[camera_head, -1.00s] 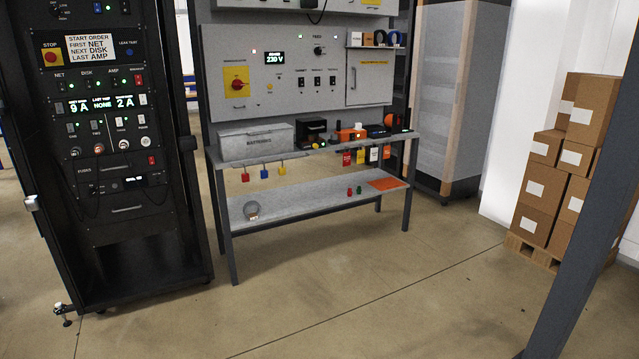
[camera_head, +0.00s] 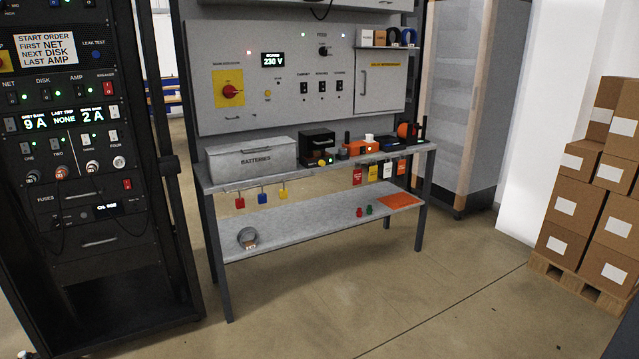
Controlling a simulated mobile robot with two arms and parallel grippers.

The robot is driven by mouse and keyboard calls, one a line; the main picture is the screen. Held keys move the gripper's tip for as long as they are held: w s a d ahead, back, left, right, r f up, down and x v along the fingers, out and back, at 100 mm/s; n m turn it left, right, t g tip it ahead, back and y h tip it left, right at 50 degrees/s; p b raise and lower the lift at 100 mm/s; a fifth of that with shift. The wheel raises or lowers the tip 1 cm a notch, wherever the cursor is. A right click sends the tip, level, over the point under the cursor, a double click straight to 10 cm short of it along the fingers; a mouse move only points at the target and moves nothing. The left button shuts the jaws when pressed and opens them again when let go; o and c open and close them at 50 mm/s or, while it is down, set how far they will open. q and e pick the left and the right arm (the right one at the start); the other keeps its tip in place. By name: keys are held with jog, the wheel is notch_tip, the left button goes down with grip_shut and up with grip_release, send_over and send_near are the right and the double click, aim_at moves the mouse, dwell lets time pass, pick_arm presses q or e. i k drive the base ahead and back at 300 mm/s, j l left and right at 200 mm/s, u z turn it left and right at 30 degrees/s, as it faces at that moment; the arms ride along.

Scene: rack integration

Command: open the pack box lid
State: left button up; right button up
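The grey box labelled "BATTERIES" (camera_head: 252,160) stands on the left part of the workbench top (camera_head: 312,173), and its lid (camera_head: 248,144) is closed. I see no label reading "pack" on it. A smaller black box (camera_head: 317,146) stands to its right on the same bench, and its front face and top look closed. Neither of my grippers shows in the head view, so I cannot see their state.
A black equipment rack (camera_head: 85,180) stands at the left, close to the bench. Padlocks and tags hang from the bench edge. A lower shelf (camera_head: 300,229) holds small items. Cardboard boxes (camera_head: 575,206) stack on a pallet at the right. The floor (camera_head: 420,285) before the bench is clear.

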aim_at(268, 142)
jog(key=i+j, duration=0.15)
jog(key=j, duration=0.2)
jog(key=i+j, duration=0.15)
jog(key=j, duration=0.25)
jog(key=i+j, duration=0.15)
jog(key=j, duration=0.2)
jog(key=i+j, duration=0.15)
jog(key=j, duration=0.2)
jog(key=i+j, duration=0.15)
jog(key=j, duration=0.2)
jog(key=j+u, duration=0.05)
